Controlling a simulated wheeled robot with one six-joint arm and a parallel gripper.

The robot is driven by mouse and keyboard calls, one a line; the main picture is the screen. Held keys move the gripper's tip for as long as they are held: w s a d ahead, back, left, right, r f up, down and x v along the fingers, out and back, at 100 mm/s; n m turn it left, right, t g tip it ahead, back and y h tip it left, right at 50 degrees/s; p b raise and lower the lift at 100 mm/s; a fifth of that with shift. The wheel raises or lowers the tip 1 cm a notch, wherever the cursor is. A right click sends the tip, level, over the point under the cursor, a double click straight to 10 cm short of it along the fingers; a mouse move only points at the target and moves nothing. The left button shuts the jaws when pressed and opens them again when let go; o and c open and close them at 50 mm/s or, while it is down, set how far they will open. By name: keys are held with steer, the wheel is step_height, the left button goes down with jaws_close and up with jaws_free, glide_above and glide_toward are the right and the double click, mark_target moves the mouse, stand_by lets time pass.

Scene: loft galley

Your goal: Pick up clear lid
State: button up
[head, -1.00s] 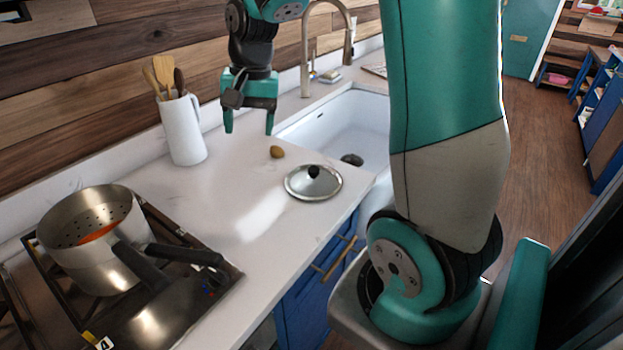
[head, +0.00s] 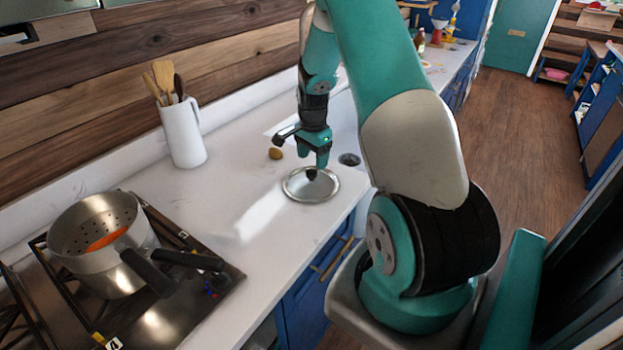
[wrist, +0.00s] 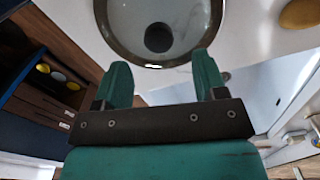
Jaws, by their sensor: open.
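The clear lid (head: 297,190) is round, with a metal rim and a dark knob (head: 311,174), and lies flat on the white counter near its front edge. My gripper (head: 311,163) is right above the lid, pointing down, with its fingertips near the knob. In the wrist view the lid (wrist: 122,40) fills the top middle, and the knob (wrist: 158,38) lies beyond the two parted fingers of my gripper (wrist: 160,72). The jaws are open and hold nothing. I cannot tell whether a finger touches the knob.
A small brown potato-like object (head: 276,153) lies just behind the lid. A white utensil jug (head: 184,135) stands near the back wall. A pot with a strainer insert (head: 104,264) sits on the stove at left, its handles reaching right. The sink is mostly hidden by my arm.

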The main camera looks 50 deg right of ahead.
mark_target(312, 171)
steer(key=shift+a+f+p, duration=0.15)
steer(key=shift+f+p, duration=1.25)
steer(key=shift+f, duration=1.4)
steer(key=c, duration=0.9)
